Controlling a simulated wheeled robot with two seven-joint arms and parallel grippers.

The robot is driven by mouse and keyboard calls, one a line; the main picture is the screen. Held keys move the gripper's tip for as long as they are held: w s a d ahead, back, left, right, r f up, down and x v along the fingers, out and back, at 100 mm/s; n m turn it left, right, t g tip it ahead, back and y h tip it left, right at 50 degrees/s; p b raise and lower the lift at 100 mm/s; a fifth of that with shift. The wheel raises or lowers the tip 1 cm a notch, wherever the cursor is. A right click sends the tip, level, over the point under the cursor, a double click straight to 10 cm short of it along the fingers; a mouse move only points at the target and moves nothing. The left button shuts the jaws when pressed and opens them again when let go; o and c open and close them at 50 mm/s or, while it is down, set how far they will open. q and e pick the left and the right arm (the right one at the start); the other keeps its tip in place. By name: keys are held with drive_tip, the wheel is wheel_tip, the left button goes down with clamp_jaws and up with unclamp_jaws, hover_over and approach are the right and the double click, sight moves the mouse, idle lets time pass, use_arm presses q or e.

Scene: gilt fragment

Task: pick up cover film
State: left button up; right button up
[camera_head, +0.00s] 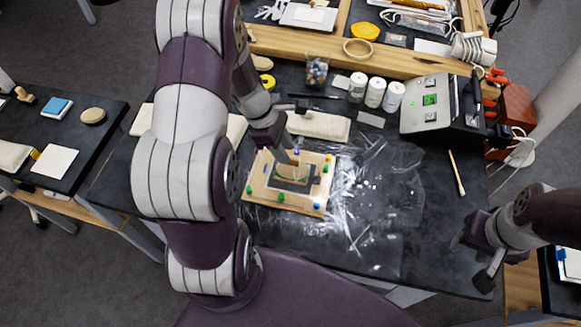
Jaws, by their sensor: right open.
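The cover film (385,200) is a clear, crinkled, shiny sheet on the dark table, right of a wooden board (257,190) and partly around its lower edge. The board carries small coloured pins and a framed fragment (293,174) in its middle. My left gripper (293,130) is above the board's upper edge, its fingers apart, with nothing seen between them. It hides part of the board. My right gripper (474,260) is open and empty at the table's right front edge, apart from the film.
A grey control box (431,115) stands at the right back, near white jars (375,92) and a glass of beads (316,72). A pale cushion (318,126) lies behind the board. A thin wooden stick (456,173) lies right of the film. A side table (95,140) stands at left.

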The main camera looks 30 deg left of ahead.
sight(290, 169)
use_arm(q)
drive_tip(key=shift+s+x, duration=0.2)
drive_tip(key=shift+x, duration=1.05)
drive_tip(key=shift+w+d+f, duration=0.1)
drive_tip(key=shift+w+f, duration=0.05)
drive_tip(key=shift+f, duration=0.05)
drive_tip(key=c, duration=0.6)
clamp_jaws()
drive_tip(key=shift+r, duration=0.15)
